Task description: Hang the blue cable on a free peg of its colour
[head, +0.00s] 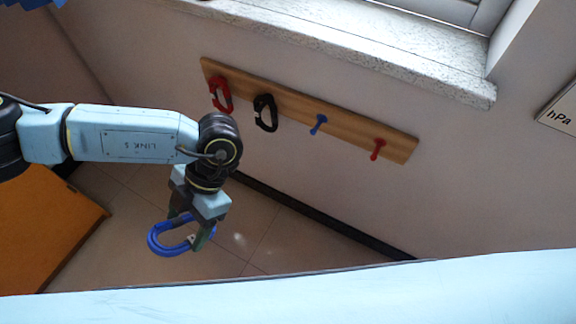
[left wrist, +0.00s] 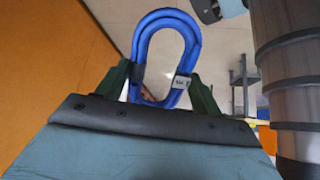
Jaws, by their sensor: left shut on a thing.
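The blue cable (head: 167,239) is a coiled loop with a small light tag. My left gripper (head: 192,227) is shut on it and holds it in the air, left of and lower in the picture than the peg board. In the left wrist view the blue cable (left wrist: 165,27) stands out between the two dark green fingers (left wrist: 160,85). The wooden peg board (head: 345,130) is on the wall. Its blue peg (head: 318,124) is bare. A red peg (head: 378,149) at the right end is bare too. My right gripper is not in view.
A red cable (head: 221,94) and a black cable (head: 265,113) hang on the board's left part. A stone window sill (head: 350,45) juts out above the board. An orange surface (head: 50,230) is at the left. The wall around the blue peg is clear.

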